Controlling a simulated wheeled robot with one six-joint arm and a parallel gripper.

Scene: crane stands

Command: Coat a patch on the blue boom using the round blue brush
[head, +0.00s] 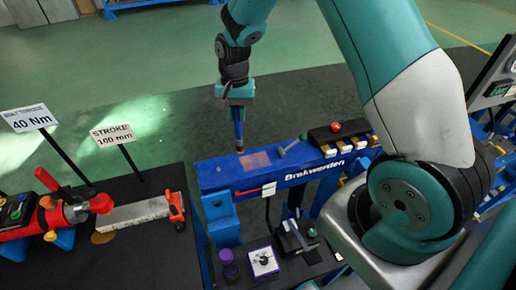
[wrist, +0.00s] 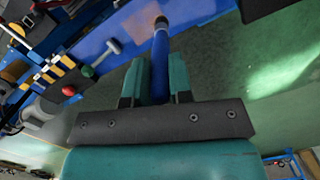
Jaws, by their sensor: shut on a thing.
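The blue boom (head: 215,176) lies across the middle of the head view, with white lettering on its side. A pinkish-brown rectangular patch (head: 255,160) shows on its top face. My gripper (head: 238,103) is shut on the round blue brush (head: 238,132), which points down with its tip at the boom's far edge, just left of the patch. I cannot tell whether the tip touches the boom. In the wrist view the blue brush (wrist: 160,58) stands out between both fingers, its dark round tip away from me. The boom (wrist: 92,42) is beside it there.
A grey hammer-shaped tool (head: 289,146) and a black tray with a red knob (head: 336,127) sit right of the patch. A red tool (head: 250,190) is at the boom's near side. A black bench with a 40 Nm sign (head: 29,118) stands left. Open floor lies behind.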

